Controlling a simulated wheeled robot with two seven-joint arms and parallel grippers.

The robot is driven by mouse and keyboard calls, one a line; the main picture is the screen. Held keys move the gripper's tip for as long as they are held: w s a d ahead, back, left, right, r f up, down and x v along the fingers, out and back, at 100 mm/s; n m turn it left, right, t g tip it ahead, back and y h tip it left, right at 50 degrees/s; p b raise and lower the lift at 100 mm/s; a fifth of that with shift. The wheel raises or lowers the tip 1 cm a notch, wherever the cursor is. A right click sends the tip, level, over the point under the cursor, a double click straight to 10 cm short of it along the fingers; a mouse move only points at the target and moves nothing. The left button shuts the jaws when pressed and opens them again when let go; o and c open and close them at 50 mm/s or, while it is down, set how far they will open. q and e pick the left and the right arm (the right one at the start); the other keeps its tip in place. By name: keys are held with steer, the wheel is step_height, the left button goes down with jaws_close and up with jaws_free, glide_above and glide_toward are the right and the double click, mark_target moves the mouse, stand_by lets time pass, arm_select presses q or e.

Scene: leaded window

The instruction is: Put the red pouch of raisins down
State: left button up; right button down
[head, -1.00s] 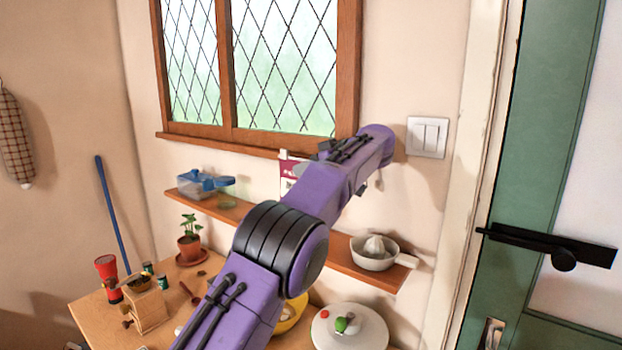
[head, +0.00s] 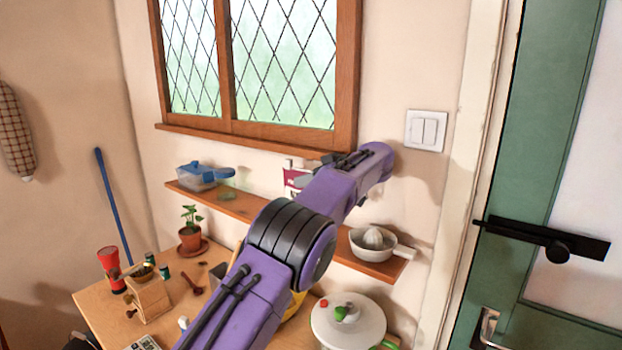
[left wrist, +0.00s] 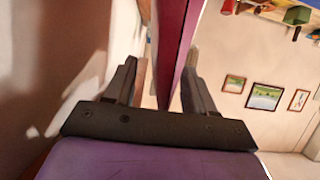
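The red pouch of raisins (head: 296,168), maroon with a white lower part, stands roughly upright at the wooden shelf (head: 235,203) below the window. Its bottom is hidden behind my left arm, so I cannot see whether it touches the shelf. My left gripper (left wrist: 159,65) has its two fingers apart, on either side of the pouch. In the left wrist view the pouch (left wrist: 176,45) shows edge-on between them, with a gap to the left finger. In the head view that gripper is mostly hidden behind its own arm. My right gripper is not in view.
A blue-lidded container (head: 200,177) is at the shelf's left end and a white juicer bowl (head: 371,243) at its right. Below is a table (head: 180,313) with a potted plant (head: 190,235) and a pot with a pale lid (head: 348,325).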

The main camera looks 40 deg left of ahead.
arm_select(q)
steer(key=v, duration=1.2)
steer(key=shift+r, duration=0.1)
